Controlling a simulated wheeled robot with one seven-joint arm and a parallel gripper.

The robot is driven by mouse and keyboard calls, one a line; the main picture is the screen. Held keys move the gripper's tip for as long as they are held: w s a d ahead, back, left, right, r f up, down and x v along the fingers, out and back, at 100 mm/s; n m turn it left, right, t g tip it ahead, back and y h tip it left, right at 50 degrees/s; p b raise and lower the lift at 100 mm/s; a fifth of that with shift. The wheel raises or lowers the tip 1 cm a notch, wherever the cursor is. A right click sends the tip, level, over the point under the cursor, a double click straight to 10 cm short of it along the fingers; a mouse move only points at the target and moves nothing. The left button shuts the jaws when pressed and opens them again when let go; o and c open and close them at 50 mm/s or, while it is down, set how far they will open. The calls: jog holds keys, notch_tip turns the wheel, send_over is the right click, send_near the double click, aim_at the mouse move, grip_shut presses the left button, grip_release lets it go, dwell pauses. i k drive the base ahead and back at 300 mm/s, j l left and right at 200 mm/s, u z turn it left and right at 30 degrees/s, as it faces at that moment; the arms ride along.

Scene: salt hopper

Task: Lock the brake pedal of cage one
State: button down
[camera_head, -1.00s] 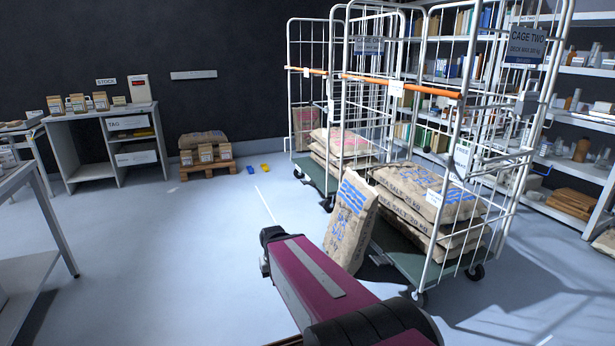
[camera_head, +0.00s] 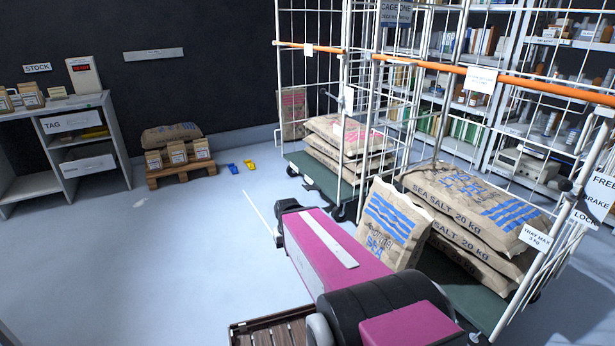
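A CAGE ONE sign (camera_head: 395,14) hangs at the top, where two wire roll cages overlap. I cannot tell for sure which cage bears it. The rear cage (camera_head: 308,48) has a green deck with stacked sacks. The front cage (camera_head: 482,306) also has a green deck, with stacked sea salt sacks. I cannot make out a brake pedal on either; my magenta arm and a leaning sack (camera_head: 392,225) cover part of the front cage's near side. A FREE / BRAKE / LOCK label (camera_head: 598,198) shows at the right edge. My gripper is not in view.
A shelf unit (camera_head: 68,150) is at the left. A slatted wooden tray (camera_head: 272,333) shows at the bottom.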

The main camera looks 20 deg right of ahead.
aim_at(313, 187)
jog(key=i+j+z, duration=0.1)
jog(key=i, duration=0.4)
jog(key=i+j+z, duration=0.1)
jog(key=i+j, duration=0.15)
jog(key=i, duration=0.2)
jog(key=i+j+z, duration=0.1)
jog(key=i, duration=0.4)
jog(key=j, duration=0.1)
